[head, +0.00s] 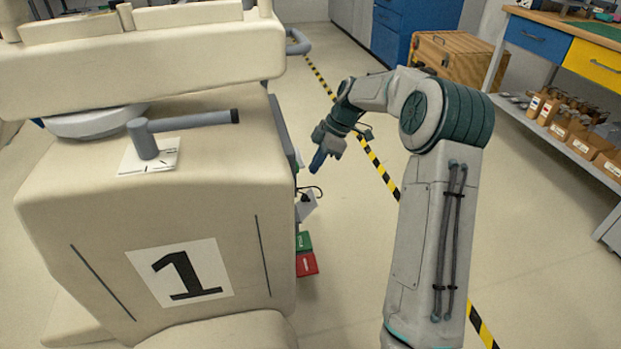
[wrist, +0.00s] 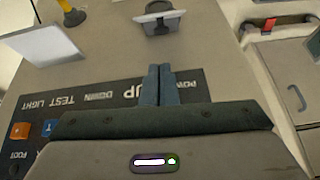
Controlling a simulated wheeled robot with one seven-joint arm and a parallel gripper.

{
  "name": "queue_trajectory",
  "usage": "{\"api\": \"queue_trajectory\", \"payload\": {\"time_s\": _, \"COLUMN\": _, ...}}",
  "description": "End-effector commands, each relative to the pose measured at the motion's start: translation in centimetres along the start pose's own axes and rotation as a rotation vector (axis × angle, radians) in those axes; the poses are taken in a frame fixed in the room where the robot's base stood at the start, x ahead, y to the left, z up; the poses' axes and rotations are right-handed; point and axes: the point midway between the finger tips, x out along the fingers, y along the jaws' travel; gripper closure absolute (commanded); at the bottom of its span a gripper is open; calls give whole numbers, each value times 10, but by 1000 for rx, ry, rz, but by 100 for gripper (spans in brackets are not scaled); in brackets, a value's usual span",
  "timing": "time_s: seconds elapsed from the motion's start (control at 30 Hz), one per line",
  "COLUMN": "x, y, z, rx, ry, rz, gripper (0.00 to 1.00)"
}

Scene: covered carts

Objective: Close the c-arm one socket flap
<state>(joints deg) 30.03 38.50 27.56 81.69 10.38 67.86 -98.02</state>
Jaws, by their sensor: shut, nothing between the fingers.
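C-arm one is the cream machine with a black 1 on its front (head: 60,215), at the left of the head view. My gripper (head: 317,163) is beside its right side, pointing down; in the wrist view its two fingers (wrist: 157,86) are together and empty. In the wrist view a dark-framed socket with a pale, tilted flap (wrist: 157,16) lies beyond the fingertips on the machine's side, apart from them. A pale panel (wrist: 42,53) stands out at the upper left. I cannot tell the flap's exact angle. In the head view a pale plate (head: 305,206) sticks out below my gripper.
A dark label panel (wrist: 90,105) with an orange button (wrist: 19,131) lies by the fingers. Green (head: 304,242) and red (head: 307,264) labels stick out low on the machine's side. A grey lever (head: 185,122) is on top.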

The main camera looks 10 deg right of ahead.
Motion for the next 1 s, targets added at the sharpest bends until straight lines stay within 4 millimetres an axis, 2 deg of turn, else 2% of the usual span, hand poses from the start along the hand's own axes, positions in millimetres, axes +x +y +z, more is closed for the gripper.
{"api": "queue_trajectory", "payload": {"time_s": 0.03, "x": 12, "y": -1, "z": 1, "rx": 0, "ry": 0, "rz": -5, "gripper": 100}}
{"api": "queue_trajectory", "payload": {"time_s": 0.2, "x": 45, "y": -1, "z": 1, "rx": 1, "ry": 0, "rz": -5, "gripper": 100}}
{"api": "queue_trajectory", "payload": {"time_s": 0.43, "x": 78, "y": -1, "z": 1, "rx": 2, "ry": -1, "rz": -3, "gripper": 100}}
{"api": "queue_trajectory", "payload": {"time_s": 0.6, "x": 86, "y": -1, "z": 0, "rx": 3, "ry": -1, "rz": -2, "gripper": 100}}
{"api": "queue_trajectory", "payload": {"time_s": 1.0, "x": 87, "y": -1, "z": 0, "rx": 3, "ry": 1, "rz": -2, "gripper": 100}}
